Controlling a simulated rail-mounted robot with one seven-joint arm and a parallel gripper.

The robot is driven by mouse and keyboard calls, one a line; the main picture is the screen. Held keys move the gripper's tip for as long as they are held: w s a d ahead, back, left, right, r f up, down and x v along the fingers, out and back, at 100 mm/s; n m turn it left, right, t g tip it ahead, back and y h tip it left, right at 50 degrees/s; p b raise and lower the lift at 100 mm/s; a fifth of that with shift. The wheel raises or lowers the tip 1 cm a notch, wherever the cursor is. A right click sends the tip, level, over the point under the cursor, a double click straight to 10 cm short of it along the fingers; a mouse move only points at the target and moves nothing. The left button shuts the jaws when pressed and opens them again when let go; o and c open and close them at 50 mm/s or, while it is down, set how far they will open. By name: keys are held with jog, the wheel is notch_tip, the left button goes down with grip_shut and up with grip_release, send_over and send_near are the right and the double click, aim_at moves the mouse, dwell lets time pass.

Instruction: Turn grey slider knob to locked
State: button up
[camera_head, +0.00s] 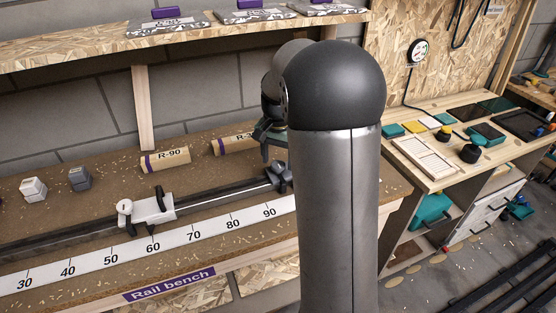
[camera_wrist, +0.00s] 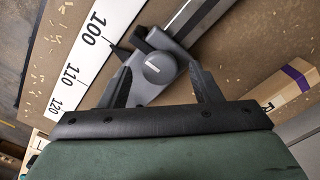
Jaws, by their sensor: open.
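The grey slider (camera_wrist: 142,92) sits on the rail near the 100 mark in the wrist view. Its round grey knob (camera_wrist: 158,67) carries a short white line on top. My gripper (camera_wrist: 160,65) is open, with one dark finger on each side of the knob in the picture. I cannot tell whether either finger touches it. In the head view the grey slider (camera_head: 280,177) shows at the right end of the rail, partly hidden by my arm. My gripper (camera_head: 268,140) shows there only in part, above the slider.
A white slider (camera_head: 146,208) stands on the rail (camera_head: 215,195) near the 60 mark. Behind the rail lie two cardboard tubes, one labelled R-90 (camera_head: 165,160) and another (camera_head: 235,142). Two small blocks stand at the left. A number scale (camera_head: 130,250) runs along the front.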

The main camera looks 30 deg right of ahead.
jog(key=shift+f, duration=0.5)
jog(key=c, duration=1)
jog(key=n, duration=0.4)
jog(key=shift+n, duration=2)
